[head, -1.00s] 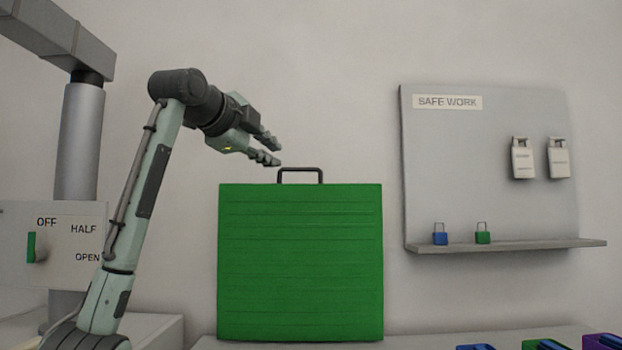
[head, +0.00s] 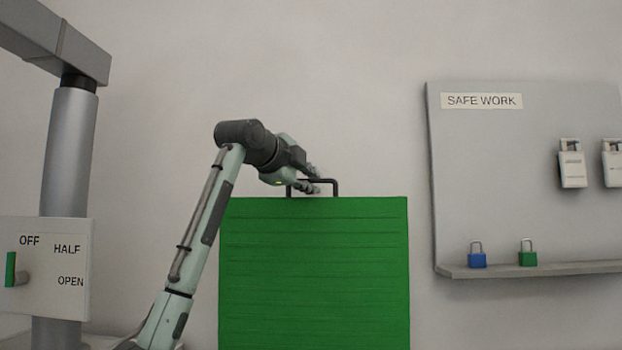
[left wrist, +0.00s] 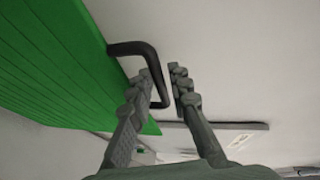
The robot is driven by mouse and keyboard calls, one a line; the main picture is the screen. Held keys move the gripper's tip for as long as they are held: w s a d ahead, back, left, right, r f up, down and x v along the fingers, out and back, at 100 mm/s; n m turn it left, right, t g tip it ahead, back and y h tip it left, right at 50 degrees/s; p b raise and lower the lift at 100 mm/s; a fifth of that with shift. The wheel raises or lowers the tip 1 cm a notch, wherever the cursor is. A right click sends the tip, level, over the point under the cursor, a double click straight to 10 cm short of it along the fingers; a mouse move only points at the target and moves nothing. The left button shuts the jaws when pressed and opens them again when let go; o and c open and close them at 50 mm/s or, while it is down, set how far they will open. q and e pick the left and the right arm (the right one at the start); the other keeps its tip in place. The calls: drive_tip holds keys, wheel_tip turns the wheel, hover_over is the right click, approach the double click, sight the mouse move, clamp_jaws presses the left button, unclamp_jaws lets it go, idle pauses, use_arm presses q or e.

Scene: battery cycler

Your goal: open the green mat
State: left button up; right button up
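The green mat (head: 313,270) stands upright as a ribbed panel in the middle of the head view, its lower part cut off by the frame. A dark handle (head: 337,187) rises from its top edge. My left gripper (head: 312,181) is at the handle's left half, fingers pointing right. In the left wrist view the mat (left wrist: 45,60) is at upper left and the handle (left wrist: 130,47) reaches between my left gripper's fingers (left wrist: 162,75). The fingers stand apart, with a gap on the right finger's side; contact with the left finger is unclear. My right gripper is not in view.
A lever panel (head: 60,300) marked OFF, HALF and OPEN is at left, in front of a grey column (head: 68,150). A SAFE WORK board (head: 520,180) with tags, and a shelf with blue (head: 477,260) and green (head: 527,258) padlocks, is at right. The wall space above the mat is free.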

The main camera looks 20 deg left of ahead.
use_arm(q)
drive_tip(key=shift+w, duration=0.15)
drive_tip(key=shift+c, duration=0.6)
clamp_jaws()
drive_tip(key=shift+f, duration=0.1)
